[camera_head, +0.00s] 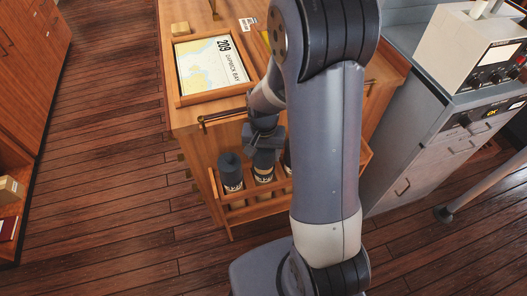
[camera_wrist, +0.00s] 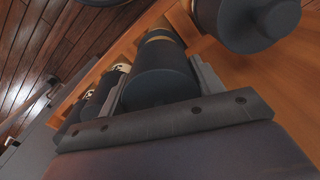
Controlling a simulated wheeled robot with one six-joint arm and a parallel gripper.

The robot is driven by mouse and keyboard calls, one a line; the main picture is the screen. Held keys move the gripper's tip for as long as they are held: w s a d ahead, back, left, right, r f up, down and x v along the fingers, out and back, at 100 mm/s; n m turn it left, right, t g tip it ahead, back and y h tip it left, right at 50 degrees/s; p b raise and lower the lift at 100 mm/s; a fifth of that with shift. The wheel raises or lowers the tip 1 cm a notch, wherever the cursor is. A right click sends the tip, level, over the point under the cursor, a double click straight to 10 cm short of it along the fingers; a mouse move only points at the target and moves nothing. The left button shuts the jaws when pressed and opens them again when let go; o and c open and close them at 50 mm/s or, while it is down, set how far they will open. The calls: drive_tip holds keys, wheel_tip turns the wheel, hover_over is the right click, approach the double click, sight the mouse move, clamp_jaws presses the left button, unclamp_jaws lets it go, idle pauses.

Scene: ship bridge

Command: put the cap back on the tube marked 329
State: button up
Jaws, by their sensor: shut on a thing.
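My gripper (camera_head: 264,148) is over the middle of a wooden tube rack on the side of the chart table. It is shut on a dark cylindrical cap (camera_wrist: 160,85), which fills the middle of the wrist view between the two fingers. A tube with a gold band (camera_wrist: 160,38) lies in line beyond the cap; in the head view this tube (camera_head: 264,177) stands in the rack below my gripper. I cannot tell whether the cap is fully seated on it. No number 329 is readable on any tube.
A dark-topped tube (camera_head: 231,171) stands left of my gripper, close by. Another tube (camera_head: 288,162) to the right is mostly hidden by my arm. The wooden rack (camera_head: 246,214) has a front rail. A framed chart (camera_head: 211,66) lies on the table. A grey cabinet (camera_head: 405,165) stands right.

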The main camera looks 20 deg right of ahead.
drive_tip(key=shift+f+b, duration=0.45)
drive_tip(key=shift+b, duration=0.1)
idle(1.1)
drive_tip(key=o, duration=1.3)
drive_tip(key=shift+r, duration=0.1)
drive_tip(key=shift+r+p, duration=2.7)
drive_tip(key=shift+r, duration=0.75)
drive_tip(key=shift+c, duration=0.5)
clamp_jaws()
drive_tip(key=shift+f, duration=0.3)
